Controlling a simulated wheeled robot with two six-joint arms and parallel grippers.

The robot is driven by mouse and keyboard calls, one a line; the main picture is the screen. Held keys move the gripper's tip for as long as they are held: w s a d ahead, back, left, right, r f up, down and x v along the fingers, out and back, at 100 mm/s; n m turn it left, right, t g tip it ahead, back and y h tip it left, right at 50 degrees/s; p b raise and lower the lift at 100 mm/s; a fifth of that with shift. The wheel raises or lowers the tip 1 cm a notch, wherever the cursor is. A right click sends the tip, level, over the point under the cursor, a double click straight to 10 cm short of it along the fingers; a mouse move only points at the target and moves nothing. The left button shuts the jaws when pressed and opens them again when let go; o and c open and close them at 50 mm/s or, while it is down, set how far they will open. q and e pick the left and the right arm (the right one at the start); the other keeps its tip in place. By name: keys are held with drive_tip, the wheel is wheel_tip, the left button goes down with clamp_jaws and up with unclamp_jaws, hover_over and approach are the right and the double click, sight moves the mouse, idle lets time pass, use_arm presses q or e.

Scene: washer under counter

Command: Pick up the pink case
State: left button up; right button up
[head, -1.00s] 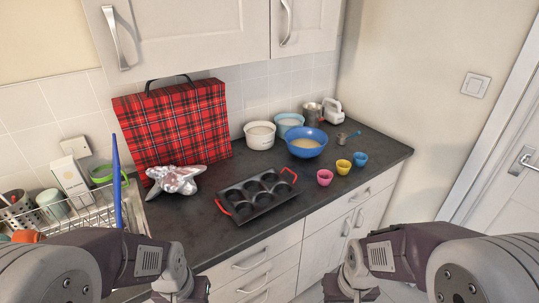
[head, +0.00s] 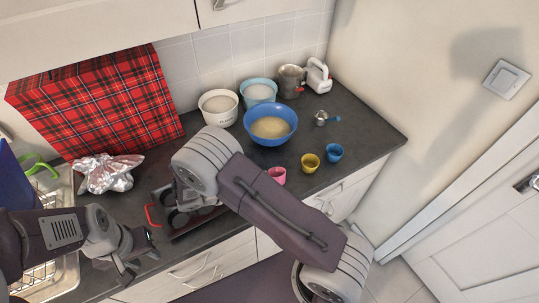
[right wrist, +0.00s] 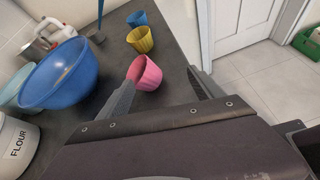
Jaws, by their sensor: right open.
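The pink case (head: 277,176) is a small ridged cup standing on the dark counter, partly behind my right arm in the head view. In the right wrist view the pink case (right wrist: 146,73) is just ahead of my right gripper (right wrist: 161,79). The right gripper is open, its fingers spread to either side of the near part of the case, and it holds nothing.
Yellow (head: 310,162) and blue (head: 334,152) cases stand right of the pink one. A blue bowl (head: 271,125) is behind it, beside a white flour bowl (head: 219,107). A muffin tin (head: 172,228) lies partly under my right arm. Crumpled foil (head: 108,172) lies at left.

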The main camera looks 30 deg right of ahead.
sight(284, 176)
drive_tip(key=shift+w+a+r+n+t+h, duration=0.4)
drive_tip(key=shift+w+r+n+t, duration=0.1)
drive_tip(key=shift+w+t, duration=0.1)
drive_tip(key=shift+s+d+r+t, duration=0.15)
drive_tip(key=shift+s+d+t, duration=0.15)
drive_tip(key=shift+s+d, duration=0.25)
drive_tip(key=x, duration=0.1)
drive_tip(key=p+x, duration=0.1)
drive_tip(key=x, duration=0.1)
drive_tip(key=shift+w, duration=0.25)
drive_tip(key=shift+w+d+f, duration=0.1)
drive_tip(key=shift+w+f, duration=0.05)
drive_tip(key=shift+f, duration=0.15)
drive_tip(key=shift+d+p, duration=0.35)
drive_tip(key=shift+p, duration=0.05)
drive_tip(key=p+x, duration=0.1)
drive_tip(key=x, duration=0.3)
drive_tip(key=shift+w+d+f, duration=0.15)
drive_tip(key=shift+d+f, duration=0.1)
use_arm(q)
drive_tip(key=r, duration=0.2)
drive_tip(key=s+r, duration=0.1)
drive_tip(key=r, duration=0.1)
drive_tip(key=shift+d, duration=0.4)
use_arm(e)
drive_tip(key=shift+w, duration=0.1)
